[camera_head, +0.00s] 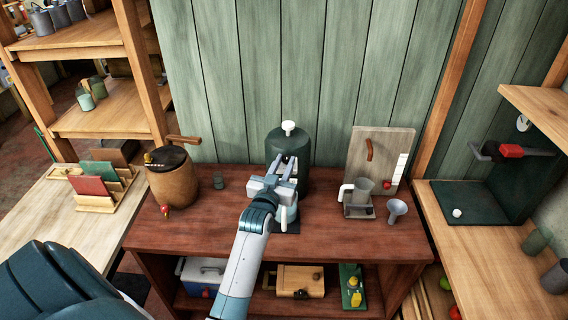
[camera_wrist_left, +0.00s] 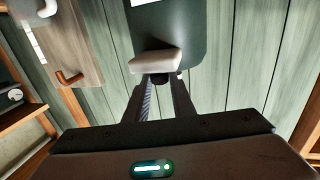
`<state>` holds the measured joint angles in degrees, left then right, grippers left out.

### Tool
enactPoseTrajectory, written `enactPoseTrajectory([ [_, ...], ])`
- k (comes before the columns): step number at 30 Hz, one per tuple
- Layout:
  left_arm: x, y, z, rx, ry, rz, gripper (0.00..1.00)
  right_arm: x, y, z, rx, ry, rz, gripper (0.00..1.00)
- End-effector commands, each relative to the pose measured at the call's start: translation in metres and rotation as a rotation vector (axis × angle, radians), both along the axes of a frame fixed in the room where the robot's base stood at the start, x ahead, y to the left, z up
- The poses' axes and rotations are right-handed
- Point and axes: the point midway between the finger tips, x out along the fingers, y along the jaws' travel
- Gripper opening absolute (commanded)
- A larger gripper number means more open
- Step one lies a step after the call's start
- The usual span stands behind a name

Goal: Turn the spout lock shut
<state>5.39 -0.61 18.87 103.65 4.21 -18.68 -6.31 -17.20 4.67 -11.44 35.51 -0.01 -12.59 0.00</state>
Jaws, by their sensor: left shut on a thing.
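A dark green dispenser (camera_head: 288,142) with a white knob (camera_head: 288,127) on top stands at the middle of the red-brown counter, against the green plank wall. My left gripper (camera_head: 283,168) reaches its front from below. A white piece (camera_head: 283,215) hangs below the gripper. In the left wrist view the dispenser's dark body (camera_wrist_left: 180,28) shows behind a cream block (camera_wrist_left: 156,62). The fingers (camera_wrist_left: 160,85) are shut on a small part just under that block, taken as the spout lock, which they mostly hide. My right gripper is out of view.
Boxes lie on the shelf below.

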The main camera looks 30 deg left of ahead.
Motion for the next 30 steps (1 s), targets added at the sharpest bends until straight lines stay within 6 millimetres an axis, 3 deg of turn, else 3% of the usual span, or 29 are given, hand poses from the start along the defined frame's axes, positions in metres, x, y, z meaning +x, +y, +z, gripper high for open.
enactPoseTrajectory([
  [3, 0.0, 0.0, 0.001, 0.001, -0.002, 0.0, 0.0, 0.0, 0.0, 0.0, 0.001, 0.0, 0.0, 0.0],
  [4, 0.0, 0.0, 0.001, 0.001, -0.002, 0.0, 0.3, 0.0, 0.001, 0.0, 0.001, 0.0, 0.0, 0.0],
  [6, 0.0, 0.0, 0.001, 0.001, -0.002, 0.0, 0.41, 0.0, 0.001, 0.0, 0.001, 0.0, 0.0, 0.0],
  [20, -0.005, -0.002, -0.001, 0.0, 0.0, -0.001, 0.41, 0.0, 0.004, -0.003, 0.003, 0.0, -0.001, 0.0],
  [30, -0.045, -0.014, -0.004, 0.001, 0.0, -0.001, 0.41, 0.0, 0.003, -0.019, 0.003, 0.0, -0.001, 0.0],
])
